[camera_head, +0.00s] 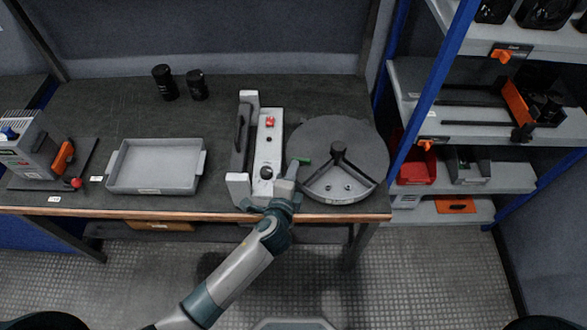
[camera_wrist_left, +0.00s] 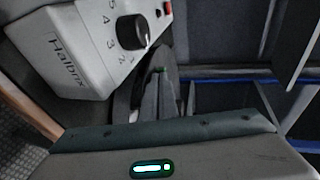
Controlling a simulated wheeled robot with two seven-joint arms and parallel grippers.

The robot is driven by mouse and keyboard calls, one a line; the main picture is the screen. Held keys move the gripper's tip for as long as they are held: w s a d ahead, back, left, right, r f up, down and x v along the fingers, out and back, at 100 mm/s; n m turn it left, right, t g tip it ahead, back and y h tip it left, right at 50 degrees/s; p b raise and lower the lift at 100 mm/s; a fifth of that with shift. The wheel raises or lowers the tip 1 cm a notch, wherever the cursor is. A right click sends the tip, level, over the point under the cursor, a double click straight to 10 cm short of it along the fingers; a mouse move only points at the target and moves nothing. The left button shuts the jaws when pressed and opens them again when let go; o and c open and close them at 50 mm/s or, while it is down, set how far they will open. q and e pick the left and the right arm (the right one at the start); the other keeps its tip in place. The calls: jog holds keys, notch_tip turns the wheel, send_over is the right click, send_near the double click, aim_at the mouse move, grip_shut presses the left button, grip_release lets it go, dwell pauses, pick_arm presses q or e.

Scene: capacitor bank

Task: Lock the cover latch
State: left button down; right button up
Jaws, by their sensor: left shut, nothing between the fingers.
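My left gripper (camera_head: 293,168) is shut and empty, low between the light-grey control box (camera_head: 268,150) and the round grey turntable-like disc (camera_head: 340,140). Its fingers also show in the left wrist view (camera_wrist_left: 155,95), beside the box. A small green piece (camera_head: 304,162) shows at the fingertips; I cannot tell whether it is touched or is a latch. The box carries a black knob (camera_wrist_left: 132,32) with numbers around it and a red switch (camera_head: 270,122). A dark hinged-looking piece (camera_head: 241,135) stands along the box's left side. No part is clearly recognisable as the cover latch. My right gripper is out of view.
A grey tray (camera_head: 155,188) lies left of the box. A device with an orange lever (camera_head: 63,156) stands at the far left. Two black cylinders (camera_head: 164,82) stand at the back. A shelf rack (camera_head: 480,125) with a blue post (camera_head: 431,90) rises at the right.

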pick_arm(q)
jog(key=shift+w+a+m+h+p, duration=0.15)
jog(key=shift+a+m+h+p, duration=0.1)
jog(key=shift+m+h+p, duration=0.3)
jog(key=shift+w+a+p, duration=0.15)
jog(key=shift+p, duration=0.15)
jog(key=shift+a+g, duration=0.1)
jog(key=shift+g, duration=0.2)
jog(key=shift+w+a+p, duration=0.45)
jog(key=shift+w+p, duration=0.05)
jog(key=shift+w, duration=0.25)
jog(key=shift+s+a, duration=0.1)
dwell(0.4)
jog(key=b+v, duration=0.3)
jog(key=v, duration=1.4)
jog(key=shift+a+f, duration=0.15)
